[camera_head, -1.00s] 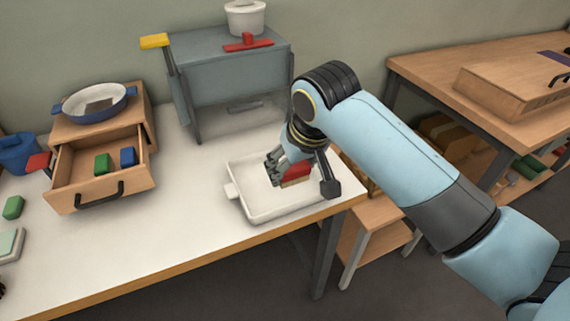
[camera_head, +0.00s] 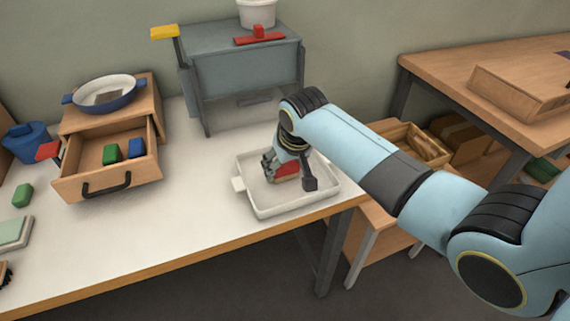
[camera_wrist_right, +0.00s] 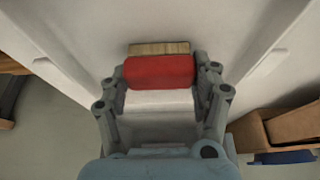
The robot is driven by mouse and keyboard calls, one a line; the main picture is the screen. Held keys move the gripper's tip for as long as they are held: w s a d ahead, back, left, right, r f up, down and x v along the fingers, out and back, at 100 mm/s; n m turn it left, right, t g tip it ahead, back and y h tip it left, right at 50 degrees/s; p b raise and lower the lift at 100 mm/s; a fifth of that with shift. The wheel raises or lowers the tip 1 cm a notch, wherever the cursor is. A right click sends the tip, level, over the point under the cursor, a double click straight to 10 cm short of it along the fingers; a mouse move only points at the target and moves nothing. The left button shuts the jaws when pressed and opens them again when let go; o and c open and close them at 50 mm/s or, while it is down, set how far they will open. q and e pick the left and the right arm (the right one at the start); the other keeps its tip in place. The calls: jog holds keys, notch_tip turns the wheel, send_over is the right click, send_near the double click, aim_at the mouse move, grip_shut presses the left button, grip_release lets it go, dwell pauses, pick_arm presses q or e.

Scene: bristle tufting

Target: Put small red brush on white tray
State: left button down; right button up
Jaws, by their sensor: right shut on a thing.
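The small red brush (camera_head: 287,169) is between the fingers of my right gripper (camera_head: 289,174), over the inside of the white tray (camera_head: 299,207). In the right wrist view the brush's red body (camera_wrist_right: 160,71) lies between the two fingers of the gripper (camera_wrist_right: 161,83), with a tan strip along its far side. The gripper is shut on it. The tray stands on the white table near its front right edge. I cannot tell whether the brush touches the tray floor. My left gripper is not clearly in view.
A wooden drawer unit (camera_head: 107,182) with an open drawer holds a green block (camera_head: 111,154) and a blue block (camera_head: 136,148). A blue pan (camera_head: 104,94) sits on top. A grey cabinet (camera_head: 245,75) stands behind the tray. The table's middle front is clear.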

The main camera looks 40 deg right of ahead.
jog(key=o, duration=0.7)
jog(key=shift+f, duration=0.15)
pick_arm(q)
jog(key=shift+s+a, duration=0.1)
jog(key=shift+s, duration=0.2)
pick_arm(e)
jog(key=o, duration=0.4)
jog(key=shift+o, duration=0.2)
pick_arm(q)
jog(key=shift+r+p, duration=0.85)
pick_arm(e)
jog(key=v, duration=1.2)
jog(key=shift+s, duration=0.1)
